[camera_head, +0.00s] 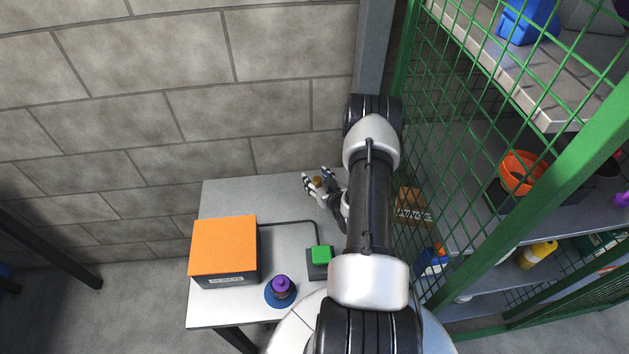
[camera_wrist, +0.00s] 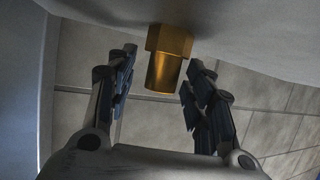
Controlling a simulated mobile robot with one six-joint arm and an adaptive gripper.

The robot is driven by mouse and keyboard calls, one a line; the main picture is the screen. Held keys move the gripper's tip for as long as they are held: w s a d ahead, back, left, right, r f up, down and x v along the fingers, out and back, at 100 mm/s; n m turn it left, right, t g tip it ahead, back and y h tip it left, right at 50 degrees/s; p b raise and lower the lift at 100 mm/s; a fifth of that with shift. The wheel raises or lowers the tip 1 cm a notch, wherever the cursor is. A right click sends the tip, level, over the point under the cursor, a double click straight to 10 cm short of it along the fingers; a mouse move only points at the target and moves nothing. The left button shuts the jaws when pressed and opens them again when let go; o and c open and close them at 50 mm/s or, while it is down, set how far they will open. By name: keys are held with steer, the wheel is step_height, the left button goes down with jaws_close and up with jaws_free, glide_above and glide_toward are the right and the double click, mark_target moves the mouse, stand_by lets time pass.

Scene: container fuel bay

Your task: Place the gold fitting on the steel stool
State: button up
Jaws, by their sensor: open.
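The gold fitting (camera_head: 319,182) is at the far part of the light grey table (camera_head: 250,190). In the wrist view the gold fitting (camera_wrist: 166,62) shows a hexagonal head and a narrower round end, with the head against the pale surface at the top of the picture. My gripper (camera_head: 317,178) is open around the fitting. In the wrist view my gripper (camera_wrist: 161,66) has one finger on each side of the fitting, with a visible gap on both sides. I cannot make out a steel stool in either view.
An orange-topped box (camera_head: 224,246), a green-topped block (camera_head: 321,254) and a purple object on a blue base (camera_head: 281,287) stand on the table. A block wall (camera_head: 180,90) lies behind. Green mesh (camera_head: 450,130) and loaded shelves (camera_head: 560,215) stand close on the right.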

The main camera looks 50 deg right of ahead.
mark_target(317, 178)
steer(key=shift+s+a, duration=0.1)
steer(key=shift+s, duration=0.05)
steer(key=shift+c, duration=0.6)
jaws_close()
step_height(317, 178, up, 20)
steer(key=p, duration=0.5)
